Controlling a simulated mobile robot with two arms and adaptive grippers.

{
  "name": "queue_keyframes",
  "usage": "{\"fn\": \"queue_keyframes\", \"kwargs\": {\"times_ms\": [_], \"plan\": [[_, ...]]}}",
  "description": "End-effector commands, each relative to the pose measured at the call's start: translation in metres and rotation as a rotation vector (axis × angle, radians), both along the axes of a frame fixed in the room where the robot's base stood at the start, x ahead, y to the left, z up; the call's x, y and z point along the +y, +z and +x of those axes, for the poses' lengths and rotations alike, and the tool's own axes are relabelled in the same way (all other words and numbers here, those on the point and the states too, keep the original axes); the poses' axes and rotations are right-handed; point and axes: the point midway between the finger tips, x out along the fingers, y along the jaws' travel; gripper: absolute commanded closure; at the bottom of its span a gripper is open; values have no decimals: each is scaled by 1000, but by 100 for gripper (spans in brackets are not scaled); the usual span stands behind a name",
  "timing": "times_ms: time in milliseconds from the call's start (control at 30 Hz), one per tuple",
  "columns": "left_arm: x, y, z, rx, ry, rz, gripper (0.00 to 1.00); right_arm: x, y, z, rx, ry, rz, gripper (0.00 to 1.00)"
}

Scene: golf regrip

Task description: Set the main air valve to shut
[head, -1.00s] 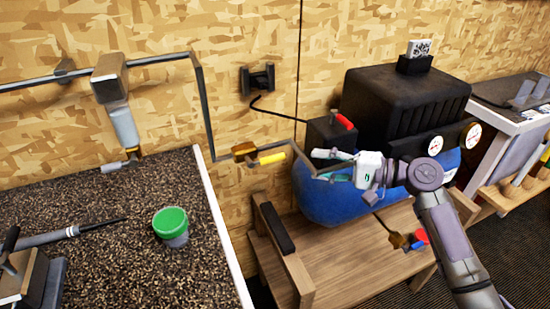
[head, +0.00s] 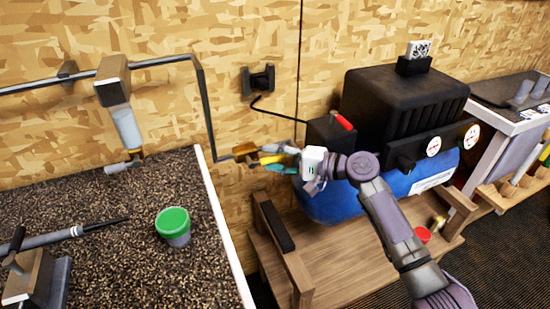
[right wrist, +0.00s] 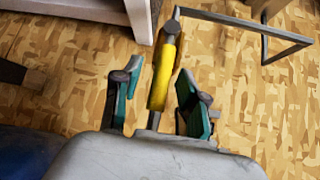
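The main air valve is a brass body (head: 244,150) on the grey wall pipe, with a yellow lever (head: 269,159) pointing right, roughly along the pipe. My right gripper (head: 277,158) is at the lever, coming from the right. In the right wrist view, the yellow lever (right wrist: 162,75) lies between the two green-padded fingers (right wrist: 158,98). The fingers are open, with a gap visible on both sides of the lever. In the head view the fingers partly cover the lever's end. My left gripper is not in view.
A blue-tanked compressor (head: 330,205) with a black cover stands on a wooden stand (head: 345,270), right of the valve. A black wall socket (head: 259,80) with a cable is above the valve.

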Motion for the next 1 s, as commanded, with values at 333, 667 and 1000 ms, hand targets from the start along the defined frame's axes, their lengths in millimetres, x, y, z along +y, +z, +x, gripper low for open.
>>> {"fn": "queue_keyframes", "kwargs": {"times_ms": [333,667,1000], "plan": [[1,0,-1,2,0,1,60,-1,0,0,0,0,0,100],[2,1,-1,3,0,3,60,-1,1,0,-1,0,-5,100],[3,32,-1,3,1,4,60,0,14,-1,-47,0,-120,100]]}}
